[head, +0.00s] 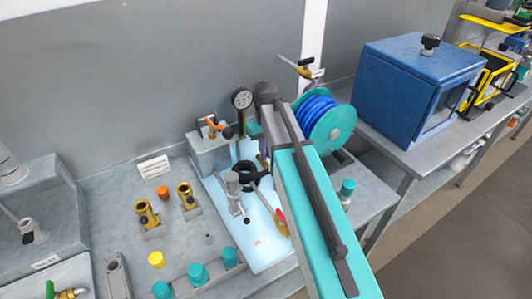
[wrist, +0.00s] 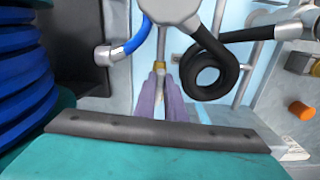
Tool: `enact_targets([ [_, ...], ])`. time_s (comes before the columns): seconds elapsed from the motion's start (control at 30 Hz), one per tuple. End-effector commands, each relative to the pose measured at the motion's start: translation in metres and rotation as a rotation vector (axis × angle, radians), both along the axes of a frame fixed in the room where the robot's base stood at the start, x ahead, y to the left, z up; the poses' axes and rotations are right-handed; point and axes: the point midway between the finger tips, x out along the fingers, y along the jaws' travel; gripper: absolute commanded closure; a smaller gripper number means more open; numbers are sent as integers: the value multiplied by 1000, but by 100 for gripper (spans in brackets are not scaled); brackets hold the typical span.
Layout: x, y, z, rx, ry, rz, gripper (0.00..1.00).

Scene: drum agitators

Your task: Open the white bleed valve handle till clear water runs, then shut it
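My gripper (wrist: 167,88) shows in the wrist view as two pale purple fingers close together. They are just below a small brass fitting (wrist: 160,66) on a thin metal stem under a round grey body (wrist: 170,10). I cannot tell whether the fingers touch the fitting or how far apart they are. In the head view my teal arm hides most of the gripper and what is in front of it. I cannot pick out the white bleed valve handle for certain in either view. No running water can be made out. A pressure gauge (head: 242,99) stands upright behind the pale blue tray (head: 262,246).
A black coiled tube (wrist: 205,70) is close right of my fingers, and a blue hose (wrist: 130,42) is left. The blue hose reel (head: 322,118) stands beside my arm. Brass fittings (head: 146,212), an orange cap (head: 162,192) and teal knobs (head: 197,273) occupy the bench's left.

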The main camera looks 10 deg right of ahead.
Motion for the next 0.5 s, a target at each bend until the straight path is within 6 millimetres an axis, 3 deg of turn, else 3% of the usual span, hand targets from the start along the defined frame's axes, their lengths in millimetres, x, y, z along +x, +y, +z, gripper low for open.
enact_targets([
  [0.5,0,-1,0,-3,-1,-57,100],
])
